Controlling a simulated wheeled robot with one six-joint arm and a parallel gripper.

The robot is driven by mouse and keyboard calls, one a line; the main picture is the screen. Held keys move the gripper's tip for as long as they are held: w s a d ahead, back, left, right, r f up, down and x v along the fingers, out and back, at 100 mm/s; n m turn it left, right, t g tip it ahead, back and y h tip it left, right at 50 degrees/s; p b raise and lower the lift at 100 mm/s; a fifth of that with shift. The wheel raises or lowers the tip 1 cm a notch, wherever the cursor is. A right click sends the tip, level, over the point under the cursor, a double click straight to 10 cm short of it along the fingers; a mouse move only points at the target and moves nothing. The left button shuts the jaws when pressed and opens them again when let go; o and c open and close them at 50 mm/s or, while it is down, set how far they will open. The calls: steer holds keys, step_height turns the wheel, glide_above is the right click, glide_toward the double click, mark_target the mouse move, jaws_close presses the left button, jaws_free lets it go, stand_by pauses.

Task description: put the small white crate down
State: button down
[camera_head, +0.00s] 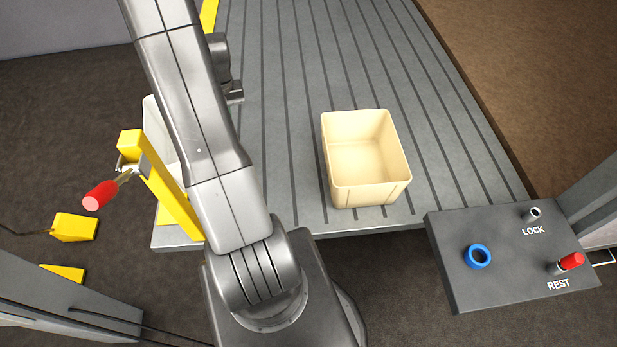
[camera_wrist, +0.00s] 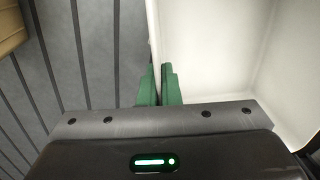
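The small white crate (camera_head: 153,128) is at the left side of the grooved grey table in the head view, mostly hidden behind my arm and a yellow post. In the wrist view the white crate (camera_wrist: 215,50) fills the right side, seen from above with its inside bare. My gripper (camera_wrist: 159,82) has its green fingers close together, one on each side of the crate's near wall, shut on it. The head view hides my fingers behind the arm. I cannot tell whether the crate's bottom touches the table.
A cream crate (camera_head: 366,150) stands empty on the table (camera_head: 285,110), right of my arm; its edge shows in the wrist view (camera_wrist: 10,28). A yellow post (camera_head: 170,195) with a red handle (camera_head: 101,195) stands at the left edge. A grey panel (camera_head: 510,262) is front right.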

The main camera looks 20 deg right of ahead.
steer(key=s+d+m+b, duration=0.1)
steer(key=s+d+b, duration=0.4)
steer(key=d, duration=0.5)
steer(key=s+d+m+b, duration=0.2)
steer(key=s+d, duration=0.6)
steer(key=d, duration=0.2)
step_height(320, 180, down, 10)
steer(key=b, duration=0.1)
steer(key=shift+d, duration=0.15)
steer(key=shift+f, duration=0.15)
steer(key=shift+f+b, duration=0.15)
steer(key=shift+b, duration=0.2)
steer(key=c, duration=1.6)
jaws_free()
steer(key=shift+s, duration=0.1)
steer(key=shift+c, duration=0.2)
